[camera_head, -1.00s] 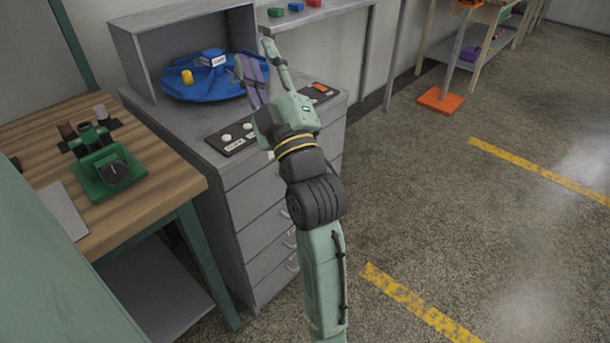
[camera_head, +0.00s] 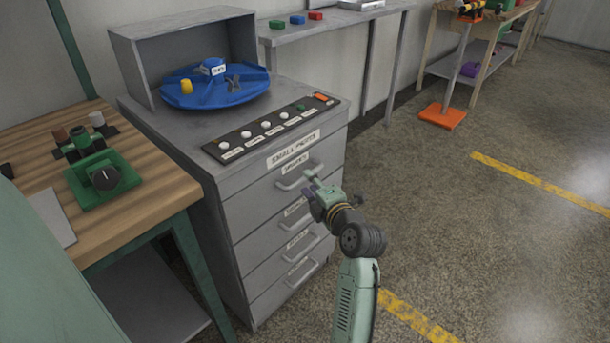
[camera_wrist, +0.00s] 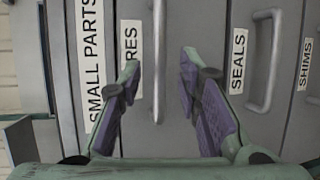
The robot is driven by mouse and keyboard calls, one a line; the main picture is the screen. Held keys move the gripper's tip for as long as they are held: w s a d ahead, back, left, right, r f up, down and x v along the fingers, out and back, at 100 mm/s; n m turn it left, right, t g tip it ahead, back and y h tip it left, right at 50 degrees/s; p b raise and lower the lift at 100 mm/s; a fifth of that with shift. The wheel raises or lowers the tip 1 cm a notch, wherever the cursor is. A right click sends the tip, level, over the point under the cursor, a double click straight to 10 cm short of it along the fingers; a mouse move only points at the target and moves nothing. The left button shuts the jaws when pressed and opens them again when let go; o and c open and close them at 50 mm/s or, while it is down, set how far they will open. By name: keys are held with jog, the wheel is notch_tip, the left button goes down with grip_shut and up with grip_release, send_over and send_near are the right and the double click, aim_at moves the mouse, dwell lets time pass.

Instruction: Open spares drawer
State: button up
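The grey cabinet's top drawer (camera_head: 250,203) is closed. Its bar handle (camera_head: 296,180) stands out from the front, and it also shows in the wrist view (camera_wrist: 159,45). The drawer's label (camera_wrist: 131,38) reads "...RES"; its other end is hidden behind a finger. My gripper (camera_head: 312,184) is at the front of this drawer, by the handle's right part. In the wrist view my gripper (camera_wrist: 160,80) is open, with purple-padded fingers on either side of the handle line. I see no finger closed on it, and cannot tell whether the handle is fully between the pads.
Lower drawers, including one labelled "SEALS" (camera_wrist: 238,60) and one labelled "SHIMS" (camera_wrist: 305,65), are closed. A switch panel (camera_head: 270,128) and blue turntable (camera_head: 215,92) are on the cabinet top. A wooden bench (camera_head: 140,190) stands left. Floor to the right is open.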

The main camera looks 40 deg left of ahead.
jog(key=shift+p+x, duration=0.3)
jog(key=shift+x, duration=1.7)
jog(key=shift+c, duration=0.3)
grip_shut()
